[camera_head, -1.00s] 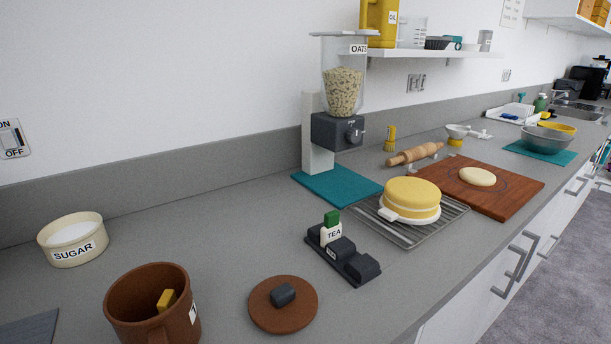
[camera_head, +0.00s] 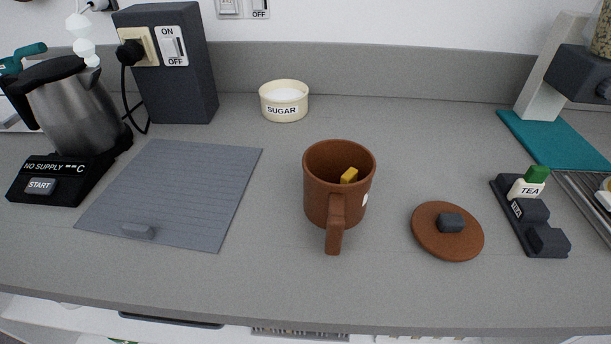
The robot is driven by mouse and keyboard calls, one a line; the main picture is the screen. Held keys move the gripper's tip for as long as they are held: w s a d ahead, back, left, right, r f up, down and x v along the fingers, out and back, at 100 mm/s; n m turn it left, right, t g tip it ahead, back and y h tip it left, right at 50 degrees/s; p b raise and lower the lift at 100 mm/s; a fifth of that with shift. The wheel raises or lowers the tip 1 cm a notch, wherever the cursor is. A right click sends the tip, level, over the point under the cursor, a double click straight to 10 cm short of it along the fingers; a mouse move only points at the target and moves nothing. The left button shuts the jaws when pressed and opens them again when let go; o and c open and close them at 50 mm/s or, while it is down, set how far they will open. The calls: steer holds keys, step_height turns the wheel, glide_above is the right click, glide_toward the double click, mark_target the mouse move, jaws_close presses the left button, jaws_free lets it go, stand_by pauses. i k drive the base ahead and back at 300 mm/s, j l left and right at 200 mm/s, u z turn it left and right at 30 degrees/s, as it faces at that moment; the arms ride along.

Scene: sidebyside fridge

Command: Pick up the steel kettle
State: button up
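The steel kettle (camera_head: 72,112) stands upright on its black base (camera_head: 70,177) at the left of the grey counter. It has a dark lid and a dark handle on its left side, with a teal part near the handle's top. The base reads "NO SUPPLY" and has a START button (camera_head: 41,186). My gripper is not in view.
A dark socket box (camera_head: 189,90) with a plug and cable stands right behind the kettle. A grey slatted mat (camera_head: 180,195) lies right of the base. A brown mug (camera_head: 327,210), sugar bowl (camera_head: 284,112), brown lid (camera_head: 430,235) and tea holder (camera_head: 540,240) stand further right.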

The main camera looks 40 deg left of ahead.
mark_target(78, 115)
steer(key=u, duration=1.95)
